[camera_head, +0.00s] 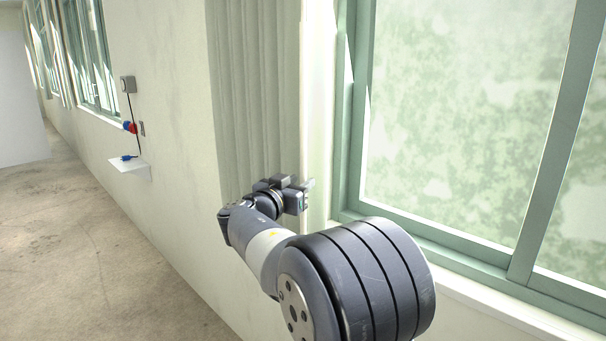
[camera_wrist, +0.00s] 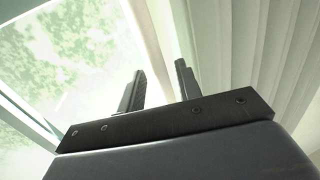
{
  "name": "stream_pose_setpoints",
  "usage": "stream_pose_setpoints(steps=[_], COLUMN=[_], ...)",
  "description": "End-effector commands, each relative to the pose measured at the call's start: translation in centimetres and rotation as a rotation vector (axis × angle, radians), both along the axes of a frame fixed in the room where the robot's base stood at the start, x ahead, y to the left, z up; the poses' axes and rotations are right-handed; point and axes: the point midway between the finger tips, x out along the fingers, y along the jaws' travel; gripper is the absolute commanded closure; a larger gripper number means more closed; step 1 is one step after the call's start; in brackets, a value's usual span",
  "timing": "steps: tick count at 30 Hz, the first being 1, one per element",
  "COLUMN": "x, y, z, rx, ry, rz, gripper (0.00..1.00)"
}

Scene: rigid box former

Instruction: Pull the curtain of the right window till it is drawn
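The right window (camera_head: 460,110) has a green frame and pale, mottled green panes. Its pleated beige curtain (camera_head: 255,85) hangs bunched at the window's left side, leaving the glass in view uncovered. My gripper (camera_head: 307,192) is at the curtain's right edge, low on the visible cloth. In the wrist view my gripper (camera_wrist: 160,76) has its two dark fingers apart, with a gap between them. The curtain's folds (camera_wrist: 270,45) are to the right of the fingers and the window glass (camera_wrist: 60,50) is to the left. I cannot tell whether a finger touches the cloth.
A pale sill (camera_head: 480,302) runs under the window. On the wall to the left are a small white shelf (camera_head: 131,167), a grey box (camera_head: 128,84) with a cord, and another green-framed window (camera_head: 92,60). The concrete floor (camera_head: 90,250) at left is clear.

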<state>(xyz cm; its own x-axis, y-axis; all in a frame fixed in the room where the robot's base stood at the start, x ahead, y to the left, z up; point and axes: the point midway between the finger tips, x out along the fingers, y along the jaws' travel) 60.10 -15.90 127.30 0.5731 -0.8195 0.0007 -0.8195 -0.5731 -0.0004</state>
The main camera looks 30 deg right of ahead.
Motion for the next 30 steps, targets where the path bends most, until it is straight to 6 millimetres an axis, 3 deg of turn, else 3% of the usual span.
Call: stream_pose_setpoints(steps=[6, 16, 27, 30], x=[1.3, 1.4, 1.4, 1.4], y=[-1.8, -2.0, -1.9, -1.9], z=[0.0, -0.1, -0.1, -0.1], rx=[0.0, 0.0, 0.0, 0.0], ry=[0.001, 0.0, 0.0, 0.0], rz=[0.0, 0.0, 0.0, 0.0], gripper=[0.67, 0.68, 0.98, 1.0])
